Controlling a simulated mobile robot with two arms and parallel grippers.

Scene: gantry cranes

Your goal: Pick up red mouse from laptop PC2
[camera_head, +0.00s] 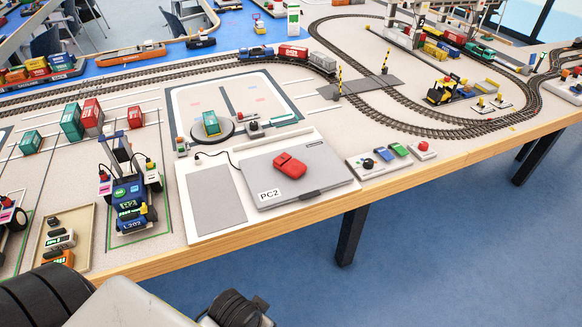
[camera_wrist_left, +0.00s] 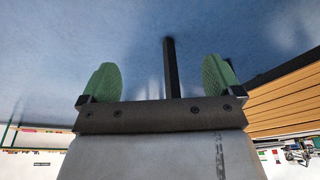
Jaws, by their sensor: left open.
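The red mouse (camera_head: 290,165) lies on the closed grey lid of laptop PC2 (camera_head: 325,176), on a white board near the table's front edge. In the left wrist view my left gripper (camera_wrist_left: 162,78) is open, with two green fingers apart and nothing between them. Behind them that view shows blue floor and a dark table leg. The mouse and laptop are not seen in the left wrist view. In the head view part of my arm shows at the lower left, but no fingertips. My right gripper is in neither view.
A blue vehicle (camera_head: 130,200) stands left of the laptop board, and a beige tray (camera_head: 85,222) with small items lies further left. A button panel (camera_head: 378,162) sits right of the laptop. Model railway track (camera_head: 440,130) curves behind. The floor in front is clear.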

